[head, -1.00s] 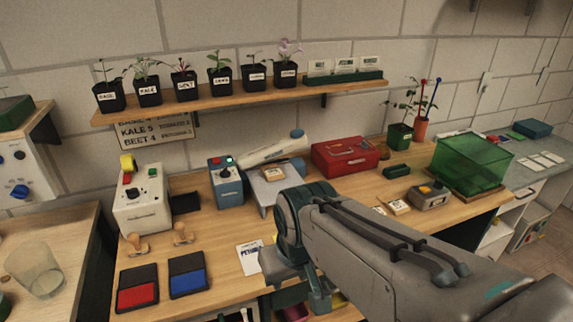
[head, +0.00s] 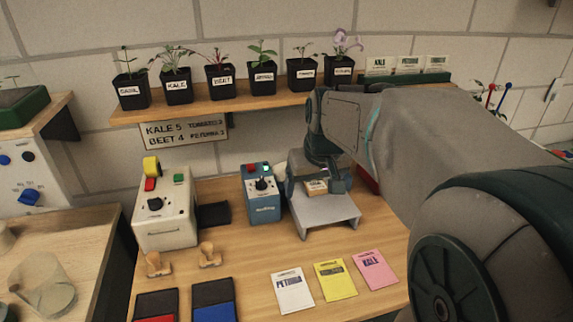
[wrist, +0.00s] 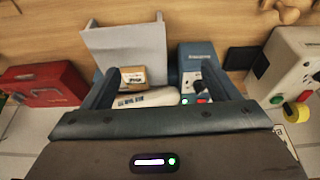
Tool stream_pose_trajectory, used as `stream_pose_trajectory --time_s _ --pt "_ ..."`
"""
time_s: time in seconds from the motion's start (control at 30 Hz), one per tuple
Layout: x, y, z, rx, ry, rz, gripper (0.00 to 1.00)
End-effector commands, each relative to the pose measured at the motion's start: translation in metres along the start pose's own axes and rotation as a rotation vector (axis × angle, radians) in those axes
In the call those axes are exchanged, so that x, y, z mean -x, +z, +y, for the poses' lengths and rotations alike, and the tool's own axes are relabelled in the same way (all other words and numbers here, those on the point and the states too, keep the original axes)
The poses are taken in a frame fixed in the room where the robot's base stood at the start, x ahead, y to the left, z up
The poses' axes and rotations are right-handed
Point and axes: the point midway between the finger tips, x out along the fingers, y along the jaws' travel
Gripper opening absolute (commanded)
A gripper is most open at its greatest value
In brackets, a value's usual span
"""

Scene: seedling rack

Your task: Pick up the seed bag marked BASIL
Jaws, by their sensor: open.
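A small brown bag with a white label (head: 316,187) sits on a grey stand (head: 328,214); its print is too small to read, so I cannot tell whether it says BASIL. It also shows in the wrist view (wrist: 133,76). My gripper (head: 322,181) is open over the stand, with its fingers apart. In the wrist view the bag appears between the fingers (wrist: 157,74), nearer the left one. I cannot tell the height between the fingertips and the bag.
A blue device (head: 262,194) stands close left of the stand. A white device (head: 164,208) is farther left. Packets marked PETUNIA (head: 293,291) and KALE (head: 374,270) flank a yellow packet (head: 335,280) in front. A shelf of potted seedlings (head: 280,100) is above.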

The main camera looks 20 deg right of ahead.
Motion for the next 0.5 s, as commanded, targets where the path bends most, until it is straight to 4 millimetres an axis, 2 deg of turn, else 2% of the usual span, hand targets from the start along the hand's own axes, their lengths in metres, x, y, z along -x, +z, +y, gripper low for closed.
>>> stream_pose_trajectory --time_s 0.03,0.1,0.2,0.33,0.5 --pt "-0.012 -0.021 0.013 -0.007 0.000 0.006 0.82" --pt "-0.020 -0.045 0.027 -0.009 -0.003 0.020 0.82" --pt "-0.029 -0.073 0.046 -0.009 -0.006 0.038 0.82" --pt "-0.037 -0.094 0.063 -0.009 -0.009 0.055 0.82" --pt "-0.049 -0.103 0.070 -0.010 -0.011 0.061 0.82"
